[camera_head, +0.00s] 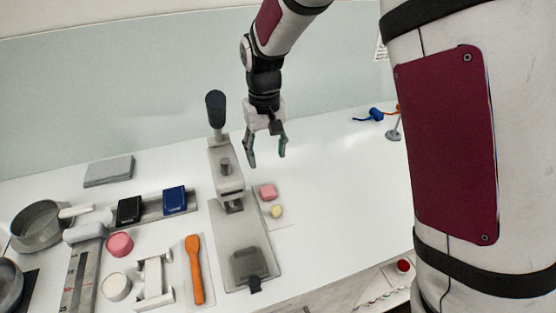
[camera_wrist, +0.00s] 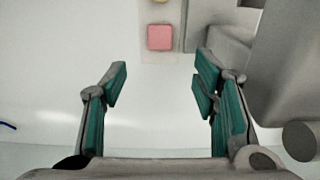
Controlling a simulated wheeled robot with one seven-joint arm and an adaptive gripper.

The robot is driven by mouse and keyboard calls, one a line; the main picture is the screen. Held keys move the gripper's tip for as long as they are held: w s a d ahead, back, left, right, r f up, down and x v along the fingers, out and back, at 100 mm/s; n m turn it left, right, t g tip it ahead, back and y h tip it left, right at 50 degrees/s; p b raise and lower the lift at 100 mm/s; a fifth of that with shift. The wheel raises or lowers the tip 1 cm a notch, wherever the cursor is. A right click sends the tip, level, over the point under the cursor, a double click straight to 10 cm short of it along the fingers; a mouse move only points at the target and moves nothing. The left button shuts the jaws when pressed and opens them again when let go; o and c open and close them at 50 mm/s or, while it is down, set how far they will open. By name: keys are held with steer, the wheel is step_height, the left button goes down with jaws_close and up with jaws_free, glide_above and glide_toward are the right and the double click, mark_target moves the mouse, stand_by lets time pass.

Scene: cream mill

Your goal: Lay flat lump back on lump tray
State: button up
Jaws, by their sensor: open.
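A thin pale tray (camera_head: 264,206) lies just right of the press. On it are a pink lump (camera_head: 268,191) and a smaller yellow lump (camera_head: 277,211), side by side and apart. The pink lump (camera_wrist: 160,37) also shows in the wrist view, on the pale tray (camera_wrist: 160,57), with a sliver of yellow at the top edge. I cannot tell which lump is the flat one. My gripper (camera_head: 267,160) is open and empty above the table, behind the tray in the head view. In the wrist view its fingers (camera_wrist: 162,85) stand wide apart, with the pink lump beyond them.
The grey press (camera_head: 228,185) with an upright dark-knobbed lever (camera_head: 216,108) stands close left of my gripper. Left of it are an orange spatula (camera_head: 194,268), a black block (camera_head: 129,210), a blue block (camera_head: 175,199) and a pan (camera_head: 40,228).

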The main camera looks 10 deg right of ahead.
steer(key=s+d+r+m+t, duration=0.1)
steer(key=s+d+r, duration=0.35)
steer(key=r, duration=0.25)
steer(key=s+d+r+t, duration=0.2)
steer(key=s+d+r, duration=0.2)
steer(key=s+r, duration=0.25)
steer(key=s+d+r+t, duration=0.1)
steer(key=s+d+r, duration=0.1)
steer(key=s, duration=0.5)
steer(key=s+d+r+m+t, duration=0.1)
steer(key=s+d, duration=0.3)
steer(key=s, duration=0.4)
steer(key=shift+r, duration=0.4)
